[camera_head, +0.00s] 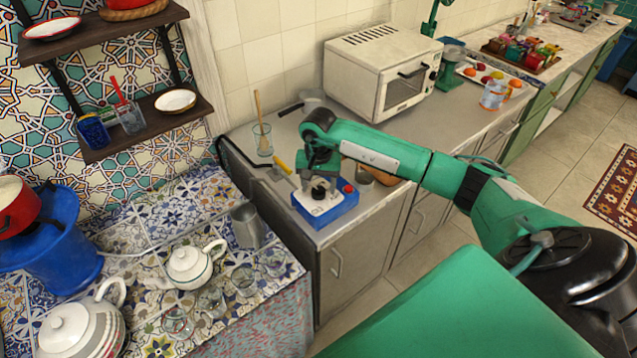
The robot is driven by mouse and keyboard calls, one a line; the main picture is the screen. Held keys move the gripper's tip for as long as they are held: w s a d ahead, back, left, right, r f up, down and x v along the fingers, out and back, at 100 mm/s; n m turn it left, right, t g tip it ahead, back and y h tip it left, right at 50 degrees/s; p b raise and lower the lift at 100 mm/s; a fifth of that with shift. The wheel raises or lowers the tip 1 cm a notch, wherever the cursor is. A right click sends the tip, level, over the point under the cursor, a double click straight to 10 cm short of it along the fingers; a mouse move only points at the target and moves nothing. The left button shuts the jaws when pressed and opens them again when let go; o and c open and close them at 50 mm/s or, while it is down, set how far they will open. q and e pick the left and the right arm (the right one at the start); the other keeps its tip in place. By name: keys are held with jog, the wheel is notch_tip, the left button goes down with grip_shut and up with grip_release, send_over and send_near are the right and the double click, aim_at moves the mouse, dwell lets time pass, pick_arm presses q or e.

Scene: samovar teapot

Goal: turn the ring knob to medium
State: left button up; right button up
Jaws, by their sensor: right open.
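A blue box with a white top (307,205) sits near the front edge of the grey counter. A black knob (319,192) stands on its white top, and a red button (347,188) is at its right side. I cannot read the knob's setting or any marks around it. My right gripper (320,184) points down at the box from above, its fingers open on either side of the knob. I cannot tell whether the fingers touch it. My left gripper is not in view.
A glass with a wooden spoon (262,139) stands behind the box, and a white toaster oven (383,70) stands farther back. A metal mug (246,225), a small teapot (190,265) and several glasses stand on the tiled table at the left. A brown bowl (385,177) is just right of the box.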

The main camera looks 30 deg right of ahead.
jog(key=shift+f, duration=0.5)
jog(key=c, duration=1)
